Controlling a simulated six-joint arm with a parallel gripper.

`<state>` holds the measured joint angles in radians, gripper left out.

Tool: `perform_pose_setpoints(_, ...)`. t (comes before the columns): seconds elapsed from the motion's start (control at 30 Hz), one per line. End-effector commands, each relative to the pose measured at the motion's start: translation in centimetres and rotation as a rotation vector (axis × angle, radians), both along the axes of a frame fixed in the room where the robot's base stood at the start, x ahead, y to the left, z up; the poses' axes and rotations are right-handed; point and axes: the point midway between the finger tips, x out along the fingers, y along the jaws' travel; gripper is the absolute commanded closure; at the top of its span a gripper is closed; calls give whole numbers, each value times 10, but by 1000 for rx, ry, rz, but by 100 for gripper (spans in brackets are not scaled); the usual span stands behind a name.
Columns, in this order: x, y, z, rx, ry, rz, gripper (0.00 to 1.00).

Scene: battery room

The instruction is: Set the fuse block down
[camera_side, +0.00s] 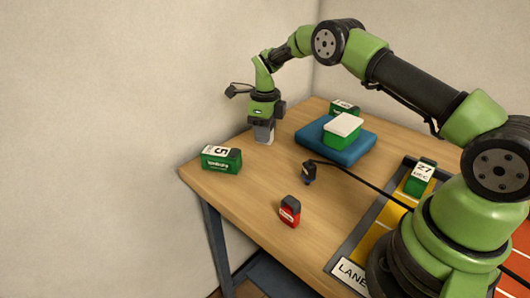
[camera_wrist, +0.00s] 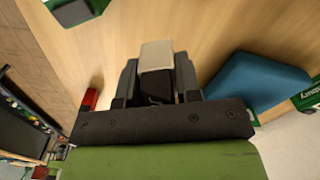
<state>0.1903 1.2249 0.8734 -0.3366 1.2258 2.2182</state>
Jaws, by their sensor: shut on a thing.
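My gripper (camera_side: 264,131) is shut on a small pale block, which I take to be the fuse block (camera_side: 267,138), over the far left part of the wooden table (camera_side: 255,182). In the wrist view the fuse block (camera_wrist: 157,54) sits between the two dark fingers, with a beige end and a darker part nearer the palm. Its lower end is close to the table top; I cannot tell whether it touches. The fingers hide its sides.
A green box (camera_side: 221,160) stands left near the edge. A blue pad (camera_side: 313,142) bearing a green-and-white box (camera_side: 342,131) lies right, with another green box (camera_side: 344,107) behind. A black plug (camera_side: 309,171) with cable and a red-and-black block (camera_side: 289,212) stand nearer. Bare wood surrounds my gripper.

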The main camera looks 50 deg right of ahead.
Motion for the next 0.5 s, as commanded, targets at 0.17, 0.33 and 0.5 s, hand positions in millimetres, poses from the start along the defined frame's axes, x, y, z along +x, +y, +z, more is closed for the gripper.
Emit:
perform_pose_setpoints(0.17,0,0,-21,0,-1,-1,94)
perform_pose_setpoints(0.33,0,0,-46,1,-1,0,94)
perform_pose_setpoints(0.5,0,0,-58,2,-4,0,94)
